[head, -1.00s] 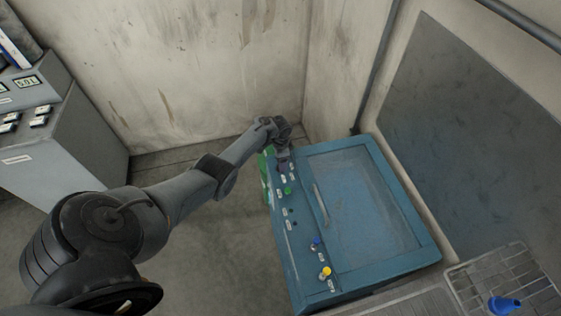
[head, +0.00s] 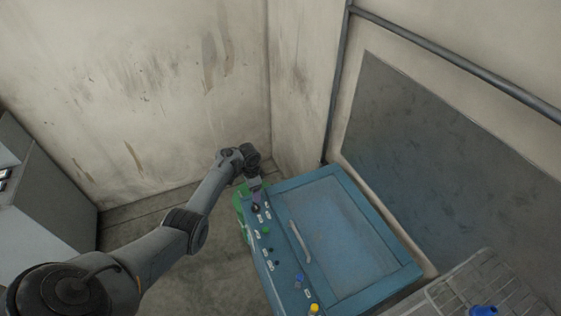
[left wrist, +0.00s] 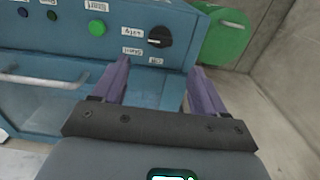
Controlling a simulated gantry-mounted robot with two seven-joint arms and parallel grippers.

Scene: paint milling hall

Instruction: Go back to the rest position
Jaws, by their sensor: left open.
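My left arm reaches in from the left of the head view. My left gripper (head: 256,198) is at the far end of the blue machine's control panel (head: 262,249). In the left wrist view its two purple fingers (left wrist: 160,68) are spread apart with nothing between them. A black rotary knob (left wrist: 160,37) with labels around it lies just beyond the fingertips, and I see no contact with it. A green button (left wrist: 97,29) is left of the knob. My right gripper is not in view.
The blue machine has a framed lid (head: 345,225) with a handle (head: 299,242). A green cylinder (left wrist: 222,37) is at its far end. Blue (head: 299,279) and yellow (head: 314,309) buttons are nearer. A grey cabinet (head: 45,220) stands left; floor between is clear.

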